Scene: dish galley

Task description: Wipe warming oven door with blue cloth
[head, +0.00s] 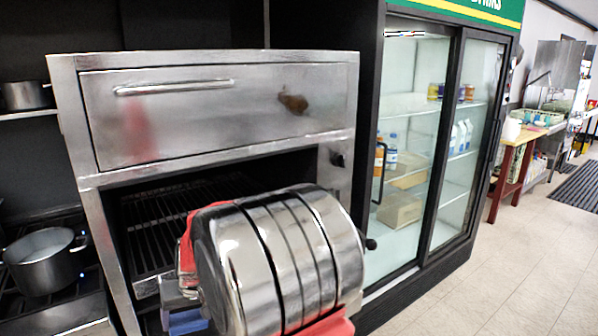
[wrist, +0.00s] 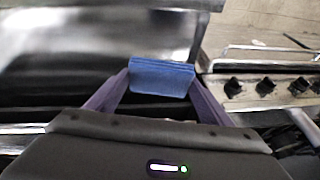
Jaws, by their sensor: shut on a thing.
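The warming oven door (head: 205,115) is a shut steel panel with a bar handle, above an open rack compartment. A brown stain (head: 293,103) marks its right half. In the wrist view, my gripper (wrist: 162,74) is shut on the blue cloth (wrist: 162,80), a folded pad held between the two purple fingers. A blurred steel surface lies beyond it; I cannot tell whether the cloth touches it. In the head view my arm covers the lower right of the oven and hides the fingers. A small blue patch shows under the arm, perhaps the cloth.
A pot (head: 44,260) stands on the stove at the lower left, and another pot (head: 27,95) on a shelf. A glass-door fridge (head: 415,160) stands right of the oven. Control knobs (wrist: 258,87) show at the right in the wrist view. The tiled floor (head: 520,260) is clear at right.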

